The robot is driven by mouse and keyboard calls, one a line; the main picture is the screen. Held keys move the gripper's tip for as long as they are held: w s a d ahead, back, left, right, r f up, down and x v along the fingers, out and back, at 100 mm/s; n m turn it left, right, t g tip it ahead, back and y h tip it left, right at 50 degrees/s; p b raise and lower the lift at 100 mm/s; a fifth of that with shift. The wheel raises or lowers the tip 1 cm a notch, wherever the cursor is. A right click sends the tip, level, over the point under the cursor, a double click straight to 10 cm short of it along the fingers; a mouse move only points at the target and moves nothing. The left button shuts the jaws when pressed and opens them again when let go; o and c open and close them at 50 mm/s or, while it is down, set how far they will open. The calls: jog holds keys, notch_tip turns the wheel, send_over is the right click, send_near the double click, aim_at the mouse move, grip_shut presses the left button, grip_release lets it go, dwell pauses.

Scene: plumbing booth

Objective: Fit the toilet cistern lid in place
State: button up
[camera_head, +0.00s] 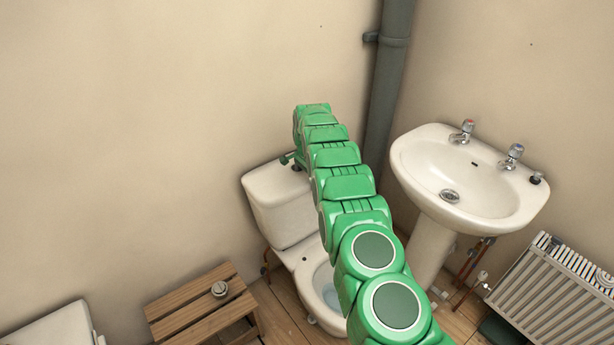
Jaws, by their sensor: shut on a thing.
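The white toilet (318,289) stands against the back wall, left of the basin, with its cistern (285,221) behind the bowl. A white cistern lid (263,178) shows at the top of the cistern. I cannot tell whether it rests fully on the rim or sits slightly above it. My gripper (291,160) is at the back right part of the lid, small and partly hidden by my green arm. It appears shut on the lid; the contact itself is not clear. My arm also covers the right end of the cistern and part of the bowl.
A white basin (468,180) on a pedestal stands at right, near a grey vertical pipe (388,85). A radiator (560,292) is at lower right. A white box-like object (55,328) is at lower left.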

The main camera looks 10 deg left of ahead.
jog(key=shift+f, duration=0.1)
dwell(0.7)
jog(key=o, duration=1.7)
jog(key=shift+o, duration=0.4)
jog(key=shift+f, duration=0.1)
jog(key=shift+r, duration=3.95)
jog(key=shift+r, duration=0.1)
